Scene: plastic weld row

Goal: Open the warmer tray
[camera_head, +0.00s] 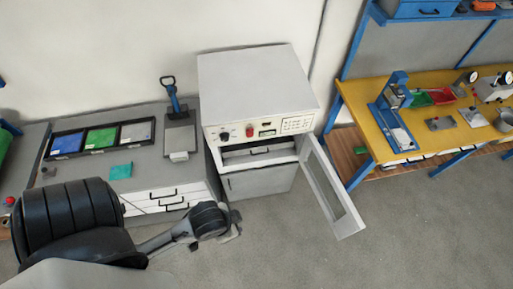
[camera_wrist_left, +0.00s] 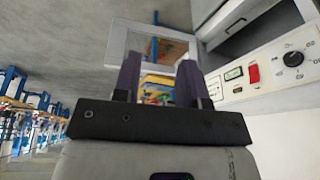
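The white warmer (camera_head: 256,85) stands against the wall in the middle of the head view, its hinged door (camera_head: 332,190) swung open to the right. The warmer tray (camera_head: 258,153) shows as a pale front with a dark handle inside the opening, below the control panel. In the left wrist view the tray front and handle (camera_wrist_left: 234,29) are at the upper right, and the windowed door (camera_wrist_left: 118,42) is beyond the fingers. My left gripper (camera_head: 236,224) is in front of the lower cabinet, apart from the tray. Its fingers (camera_wrist_left: 158,75) are spread and empty. My right gripper is not in view.
A grey counter (camera_head: 95,172) with drawers stands left of the warmer, bearing a black tray of coloured packs (camera_head: 100,138) and a blue-handled press (camera_head: 174,100). A yellow workbench (camera_head: 360,110) stands right. The open door juts over clear floor (camera_head: 400,235).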

